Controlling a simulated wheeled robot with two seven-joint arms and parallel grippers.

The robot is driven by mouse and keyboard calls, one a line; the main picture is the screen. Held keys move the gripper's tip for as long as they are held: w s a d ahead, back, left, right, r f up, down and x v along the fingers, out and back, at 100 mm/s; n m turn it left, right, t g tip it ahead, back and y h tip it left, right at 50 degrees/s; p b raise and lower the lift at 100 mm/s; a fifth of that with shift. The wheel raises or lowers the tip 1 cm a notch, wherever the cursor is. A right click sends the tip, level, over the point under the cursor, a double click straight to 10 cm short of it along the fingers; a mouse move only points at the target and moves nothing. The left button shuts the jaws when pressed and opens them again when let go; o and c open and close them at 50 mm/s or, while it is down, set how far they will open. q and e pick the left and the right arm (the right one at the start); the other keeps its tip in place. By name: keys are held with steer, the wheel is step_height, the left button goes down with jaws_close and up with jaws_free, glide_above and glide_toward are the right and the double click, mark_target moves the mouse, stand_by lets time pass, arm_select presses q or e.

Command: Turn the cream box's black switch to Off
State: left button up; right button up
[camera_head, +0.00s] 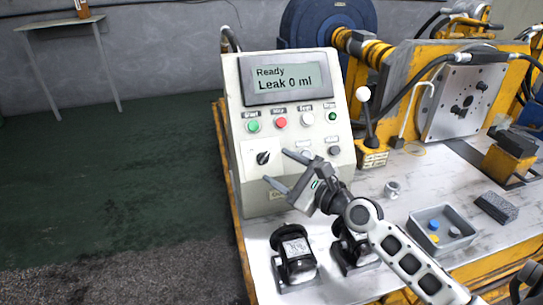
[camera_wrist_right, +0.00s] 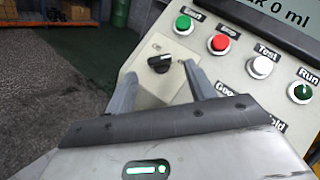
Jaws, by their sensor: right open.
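The cream box (camera_head: 257,196) stands on the bench with a screen reading "Ready, Leak 0 ml". Its black switch (camera_head: 263,157) is a rotary knob on a pale plate, low on the left of the panel. In the right wrist view the black switch (camera_wrist_right: 160,64) shows a small light mark; its label is too small to read. My right gripper (camera_head: 276,166) is open and empty in front of the panel, just right of the switch. In the wrist view its fingertips (camera_wrist_right: 159,73) lie on either side of the switch, apparently not touching it. My left gripper is not in view.
Green (camera_head: 253,126), red (camera_head: 280,122) and white (camera_head: 307,118) buttons sit above the switch. Two black parts (camera_head: 293,255) stand on the bench below the box. A grey bin (camera_head: 418,219) with small caps is at the right.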

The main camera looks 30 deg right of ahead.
mark_target(266, 160)
steer(key=x, duration=0.3)
steer(key=shift+w+a, duration=0.1)
steer(key=shift+w, duration=0.2)
steer(key=c, duration=1)
